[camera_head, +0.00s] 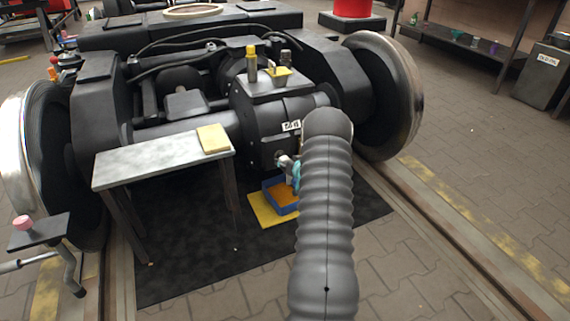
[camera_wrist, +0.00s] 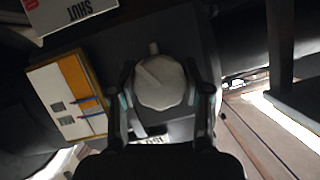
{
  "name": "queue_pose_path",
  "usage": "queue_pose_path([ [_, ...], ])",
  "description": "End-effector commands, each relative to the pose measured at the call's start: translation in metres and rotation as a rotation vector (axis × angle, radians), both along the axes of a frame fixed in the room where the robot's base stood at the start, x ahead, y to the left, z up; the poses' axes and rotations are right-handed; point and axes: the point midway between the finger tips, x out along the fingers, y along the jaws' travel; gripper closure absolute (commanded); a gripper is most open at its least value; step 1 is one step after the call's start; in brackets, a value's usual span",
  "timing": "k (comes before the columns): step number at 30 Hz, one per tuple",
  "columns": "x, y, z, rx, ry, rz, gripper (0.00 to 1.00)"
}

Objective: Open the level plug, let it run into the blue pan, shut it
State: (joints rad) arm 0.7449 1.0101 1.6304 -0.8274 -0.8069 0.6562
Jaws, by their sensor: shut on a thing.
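The level plug is a pale, round, faceted knob (camera_wrist: 160,82) on a dark housing in the wrist view. A small nub shows at its upper edge. My gripper (camera_wrist: 162,100) has one finger on each side of the knob and is shut on it. In the head view my gripper (camera_head: 293,172) is at the front of the black gearbox (camera_head: 262,122), partly hidden by my arm. The blue pan (camera_head: 270,199) is on the floor below, on a yellow sheet (camera_head: 262,212). Its inside looks orange-brown; I cannot tell whether that is liquid. No stream is visible.
A grey-topped table (camera_head: 150,160) with a yellow cloth (camera_head: 213,138) stands left of the gearbox. A wheel (camera_head: 390,95) is on the right. In the wrist view, a "SHUT" plate (camera_wrist: 75,15) and a white-and-yellow panel (camera_wrist: 62,98) sit beside the knob.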

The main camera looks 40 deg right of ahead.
Motion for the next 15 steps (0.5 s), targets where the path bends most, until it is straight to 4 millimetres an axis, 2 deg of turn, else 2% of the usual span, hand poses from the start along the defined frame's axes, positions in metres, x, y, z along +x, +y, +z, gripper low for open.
queue_pose_path([
  [8,0.0009,0.0004,-0.0035,-0.127,0.027,0.000,0.87],
  [15,0.0014,0.0012,-0.0031,-0.330,0.076,0.001,0.87],
])
